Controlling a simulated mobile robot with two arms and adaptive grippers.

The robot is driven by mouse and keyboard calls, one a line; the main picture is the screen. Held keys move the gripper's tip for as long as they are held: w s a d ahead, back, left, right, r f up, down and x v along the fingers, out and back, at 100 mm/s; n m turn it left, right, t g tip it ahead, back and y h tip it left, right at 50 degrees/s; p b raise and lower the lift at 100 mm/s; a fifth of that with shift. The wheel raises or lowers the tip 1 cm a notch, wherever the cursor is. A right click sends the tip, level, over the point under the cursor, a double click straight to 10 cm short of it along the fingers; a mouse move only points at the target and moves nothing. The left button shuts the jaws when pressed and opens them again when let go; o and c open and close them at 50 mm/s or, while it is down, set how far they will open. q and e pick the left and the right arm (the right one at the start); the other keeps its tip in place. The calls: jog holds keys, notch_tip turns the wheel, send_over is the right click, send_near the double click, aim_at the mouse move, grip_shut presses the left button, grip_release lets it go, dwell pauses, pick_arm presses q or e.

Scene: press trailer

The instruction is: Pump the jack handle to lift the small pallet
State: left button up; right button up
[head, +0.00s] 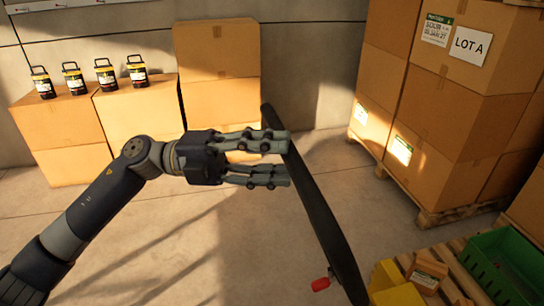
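The jack handle is a long dark bar (318,200) that slants from upper left down to the bottom edge. My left gripper (288,161) is at its upper part, with two grey fingers apart and a gap between them. The upper fingertip overlaps the bar in the picture; I cannot tell whether it touches. Nothing shows held between the fingers. The small pallet (457,246), of wooden slats, is at the lower right and partly cut off. It carries a green crate (500,262), a paper bag (427,272) and yellow items (388,278). My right gripper is out of view.
A red part (320,284) sits beside the handle's low end. Stacked cartons (450,110) stand on a pallet (433,214) at the right. More cartons (60,135) line the back wall, several dark canisters (73,78) on top. The concrete floor (190,250) between is clear.

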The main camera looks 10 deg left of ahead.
pick_arm(q)
jog(key=shift+r, duration=0.1)
jog(key=a+f, duration=0.1)
jog(key=a, duration=1.1)
jog(key=shift+w+f, duration=0.2)
jog(key=shift+w, duration=0.1)
